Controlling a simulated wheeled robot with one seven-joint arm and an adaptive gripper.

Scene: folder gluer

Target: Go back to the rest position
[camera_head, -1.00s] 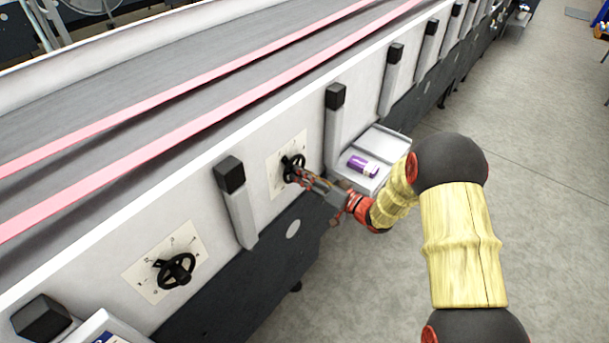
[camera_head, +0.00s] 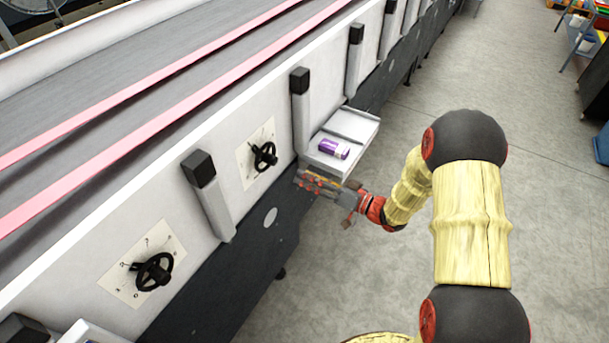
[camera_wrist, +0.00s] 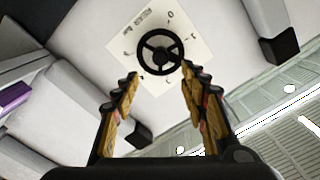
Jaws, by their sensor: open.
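My gripper (camera_head: 303,182) is in front of the machine's side, a little below and to the right of a black handwheel (camera_head: 264,156) on a white dial plate (camera_head: 250,170). In the wrist view my gripper (camera_wrist: 158,98) has its two fingers spread apart with nothing between them. The black handwheel (camera_wrist: 160,51) and its dial plate (camera_wrist: 197,30) lie beyond the fingertips there, apart from them. My arm reaches in from the right of the head view.
A white tray (camera_head: 362,125) with a purple-and-white box (camera_head: 333,149) juts from the machine close to my gripper. A second handwheel (camera_head: 154,272) is at lower left. Black-capped posts (camera_head: 208,195) line the side. Open floor (camera_head: 400,285) lies to the right.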

